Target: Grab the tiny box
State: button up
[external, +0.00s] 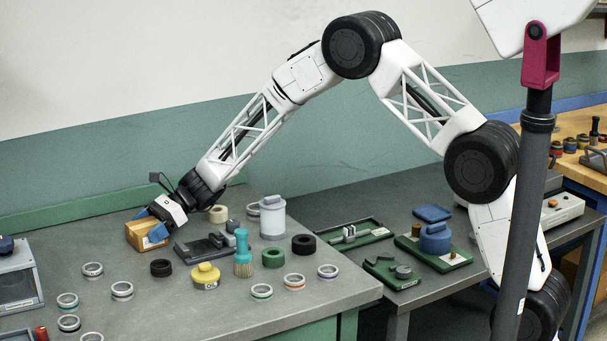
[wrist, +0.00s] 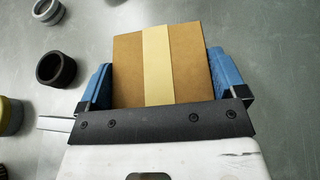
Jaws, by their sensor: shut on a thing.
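The tiny box (external: 142,236) is a small brown cardboard box at the back left of the grey workbench. In the wrist view the box (wrist: 190,62) shows a pale tape strip down its middle. My gripper (external: 153,227) is at the box, with a blue finger on each side of it. In the wrist view my gripper (wrist: 160,85) is shut on the box. I cannot tell clearly whether the box rests on the bench or is slightly raised.
A dark grey fixture (external: 205,247), a yellow pot (external: 205,276), a teal brush (external: 243,255) and a grey canister (external: 272,217) stand right of the box. A black ring (external: 161,268) and several metal rings lie in front. Bare bench surrounds the box's front left.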

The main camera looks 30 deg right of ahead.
aim_at(148, 224)
notch_tip(148, 224, up, 10)
jog(key=shift+f, duration=0.1)
dwell(0.4)
